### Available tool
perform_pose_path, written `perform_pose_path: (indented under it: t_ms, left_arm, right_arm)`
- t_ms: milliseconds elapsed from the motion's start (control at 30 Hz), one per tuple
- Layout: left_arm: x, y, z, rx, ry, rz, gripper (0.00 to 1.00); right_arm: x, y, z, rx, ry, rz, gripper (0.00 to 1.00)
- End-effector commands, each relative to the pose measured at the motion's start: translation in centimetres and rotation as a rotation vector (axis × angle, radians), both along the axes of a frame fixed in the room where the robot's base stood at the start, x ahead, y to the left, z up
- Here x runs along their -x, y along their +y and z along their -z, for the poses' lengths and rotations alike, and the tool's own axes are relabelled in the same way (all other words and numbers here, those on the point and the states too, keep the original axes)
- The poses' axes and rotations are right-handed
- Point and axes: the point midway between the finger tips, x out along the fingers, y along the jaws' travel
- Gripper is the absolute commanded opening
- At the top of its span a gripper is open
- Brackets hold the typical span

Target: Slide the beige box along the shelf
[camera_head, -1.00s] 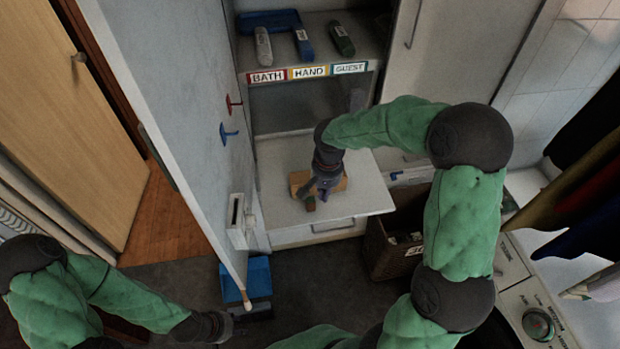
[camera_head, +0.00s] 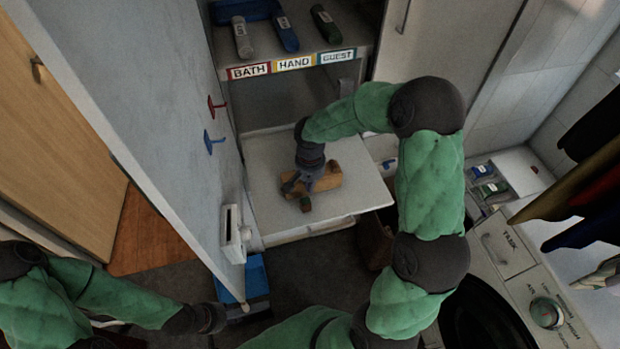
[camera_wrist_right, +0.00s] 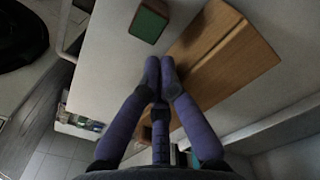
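The beige box (camera_head: 331,178), a wood-coloured block, lies on the white pull-out shelf (camera_head: 355,192). In the right wrist view the box (camera_wrist_right: 232,52) lies to the right of the fingertips. My right gripper (camera_head: 295,190) is low over the shelf at the box's left part and hides some of it. In the right wrist view its purple fingers (camera_wrist_right: 160,68) meet at the tips with nothing seen between them; contact with the box is unclear. A small green-topped block (camera_wrist_right: 149,21) stands apart from the fingertips. My left gripper (camera_head: 215,318) is at lower left, away from the shelf, its fingers unclear.
An open cabinet door (camera_head: 130,110) with red and blue hooks bounds the shelf's left. An upper shelf with BATH, HAND and GUEST labels (camera_head: 294,63) holds several bottles. A blue bin (camera_head: 256,276) stands below the door. A washer (camera_head: 505,250) is at right.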

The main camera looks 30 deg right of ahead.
Motion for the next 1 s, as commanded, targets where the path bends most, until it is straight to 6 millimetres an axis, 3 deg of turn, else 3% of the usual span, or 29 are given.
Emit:
perform_pose_path:
  t_ms: [200,667,1000]
  left_arm:
    - [0.0,0.0,0.4,0.000,0.000,0.000,0.40]
    - [0.0,0.0,0.3,0.000,0.000,0.000,0.40]
    - [0.0,0.0,0.2,0.000,0.000,0.000,0.40]
  right_arm:
    - [0.0,0.0,1.8,0.000,0.000,0.001,0.00]
    - [-0.3,-0.2,1.9,0.000,-0.001,0.003,0.00]
    - [-5.1,-3.8,1.9,0.001,-0.001,0.004,0.00]
